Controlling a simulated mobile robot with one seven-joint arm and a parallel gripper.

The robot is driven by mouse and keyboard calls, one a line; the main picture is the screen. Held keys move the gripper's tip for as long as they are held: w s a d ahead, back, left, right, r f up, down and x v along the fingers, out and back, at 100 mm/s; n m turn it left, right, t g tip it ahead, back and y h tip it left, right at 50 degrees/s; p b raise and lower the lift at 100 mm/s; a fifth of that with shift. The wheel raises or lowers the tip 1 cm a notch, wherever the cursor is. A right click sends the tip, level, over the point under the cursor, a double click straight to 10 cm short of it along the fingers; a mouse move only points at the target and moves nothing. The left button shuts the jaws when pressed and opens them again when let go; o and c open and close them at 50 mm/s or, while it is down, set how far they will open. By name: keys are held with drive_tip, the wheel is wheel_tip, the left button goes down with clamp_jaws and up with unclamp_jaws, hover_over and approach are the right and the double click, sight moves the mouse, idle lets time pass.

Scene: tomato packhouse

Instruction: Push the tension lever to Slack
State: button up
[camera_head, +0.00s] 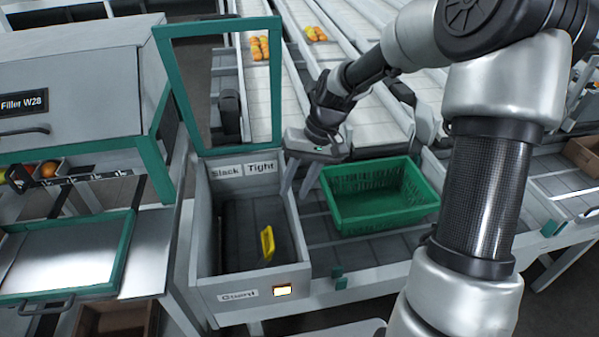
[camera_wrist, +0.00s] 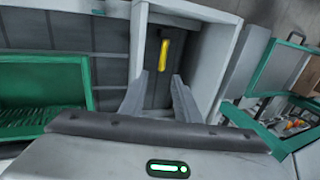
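The tension lever has a yellow handle (camera_head: 267,243) and stands inside an open grey box (camera_head: 202,235). It is right of the box's middle, on the side under the Tight label (camera_head: 262,168); the Slack label (camera_head: 226,171) is to the left. My gripper (camera_head: 295,193) is at the box's right wall in the head view, apart from the lever. Its two fingers are spread and empty. In the wrist view the yellow handle (camera_wrist: 163,53) shows beyond and between the fingertips (camera_wrist: 159,80). The lever's base is not clear.
The box's teal-framed lid (camera_head: 277,85) stands open. A Guard label (camera_head: 238,295) and a lit lamp (camera_head: 282,290) are on its front. A green crate (camera_head: 385,220) stands to the right on the conveyor. The filler machine (camera_head: 75,95) is at left.

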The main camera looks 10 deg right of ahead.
drive_tip(key=s+r+h+p, duration=0.1)
drive_tip(key=s+r+p, duration=0.1)
drive_tip(key=r, duration=0.3)
drive_tip(key=shift+s+r+n, duration=0.2)
drive_tip(key=shift+s+n, duration=0.1)
drive_tip(key=shift+s, duration=0.25)
drive_tip(key=shift+d, duration=0.1)
drive_tip(key=shift+f, duration=0.3)
drive_tip(key=c, duration=0.6)
drive_tip(key=a+f+m, duration=0.1)
drive_tip(key=f+m, duration=0.1)
drive_tip(key=m, duration=0.1)
drive_tip(key=a+f+m+h+b, duration=0.1)
drive_tip(key=f+m, duration=0.1)
drive_tip(key=m, duration=0.1)
drive_tip(key=a+f+m, duration=0.1)
drive_tip(key=f+m, duration=0.1)
drive_tip(key=m, duration=0.1)
drive_tip(key=shift+w+a+f+m+h+b, duration=0.3)
drive_tip(key=shift+w+a+f+h+b, duration=0.05)
drive_tip(key=shift+a+f+h+b, duration=0.05)
clamp_jaws()
wheel_tip(320, 180, down, 14)
drive_tip(key=a+m+h+b, duration=0.1)
drive_tip(key=m+b, duration=0.2)
drive_tip(key=m, duration=0.6)
drive_tip(key=shift+w+a+f+h, duration=0.25)
drive_tip(key=shift+w+h, duration=0.05)
drive_tip(key=shift+w, duration=0.1)
